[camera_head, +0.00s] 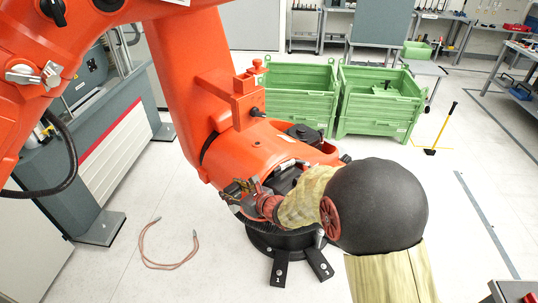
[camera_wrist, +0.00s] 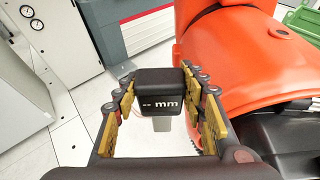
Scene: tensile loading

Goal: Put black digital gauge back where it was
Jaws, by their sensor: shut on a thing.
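My gripper (camera_wrist: 168,88) is shut on the black digital gauge (camera_wrist: 160,104) in the wrist view. The gold finger pads sit on either side of the gauge's black body. Its display faces the wrist camera and reads "-- mm". A pale grey stem or jaw extends below the body, partly hidden. In the head view my gripper (camera_head: 240,190) is small, in front of the orange robot's base, and the gauge cannot be made out there. The place where the gauge was is not identifiable in these views.
A large orange robot (camera_head: 188,95) stands close beside my gripper. A grey machine with a red stripe (camera_head: 112,135) is at the left. Two green crates (camera_head: 378,125) stand behind. A reddish cable (camera_head: 165,265) lies on the floor. Open floor is at the right.

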